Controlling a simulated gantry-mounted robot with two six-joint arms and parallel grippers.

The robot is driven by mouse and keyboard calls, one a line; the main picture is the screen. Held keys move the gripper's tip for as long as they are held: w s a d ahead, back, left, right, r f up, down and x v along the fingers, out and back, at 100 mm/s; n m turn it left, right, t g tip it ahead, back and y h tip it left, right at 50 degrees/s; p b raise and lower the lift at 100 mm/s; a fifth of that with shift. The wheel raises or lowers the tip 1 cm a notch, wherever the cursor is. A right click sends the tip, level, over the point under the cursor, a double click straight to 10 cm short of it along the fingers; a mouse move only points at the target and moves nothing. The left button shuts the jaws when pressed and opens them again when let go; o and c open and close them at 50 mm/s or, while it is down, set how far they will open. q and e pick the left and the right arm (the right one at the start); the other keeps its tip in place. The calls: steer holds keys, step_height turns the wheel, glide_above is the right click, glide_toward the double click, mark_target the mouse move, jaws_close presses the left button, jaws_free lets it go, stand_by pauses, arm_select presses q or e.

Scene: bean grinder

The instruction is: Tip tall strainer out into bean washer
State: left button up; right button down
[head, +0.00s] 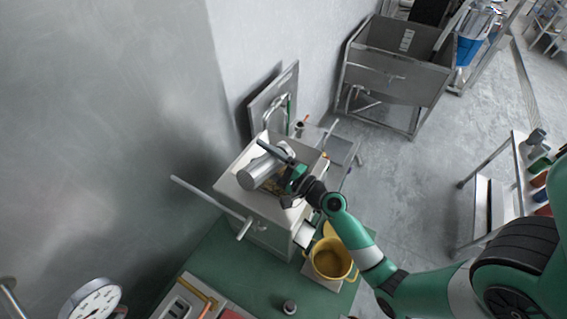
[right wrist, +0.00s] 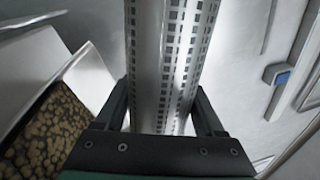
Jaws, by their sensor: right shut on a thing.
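The tall strainer (head: 263,169) is a silver metal cylinder in the head view, tilted well over on its side above the square steel basin that looks like the bean washer (head: 265,207). My right gripper (head: 287,168) is shut on it from the right. In the right wrist view the strainer (right wrist: 160,60) shows rows of small slots and stands between the two dark fingers (right wrist: 164,105). Brown beans (right wrist: 45,130) lie in a steel container at the left of that view. The strainer's mouth and contents are hidden. My left gripper is out of view.
Long rods (head: 206,195) stick out from the basin's left side. A wall rises close behind at left. A large steel sink (head: 395,70) stands farther back.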

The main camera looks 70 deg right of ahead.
steer(key=shift+d+r+m+p, duration=0.25)
steer(key=shift+m+p, duration=0.15)
steer(key=shift+m, duration=0.1)
steer(key=shift+f, duration=0.15)
stand_by(0.8)
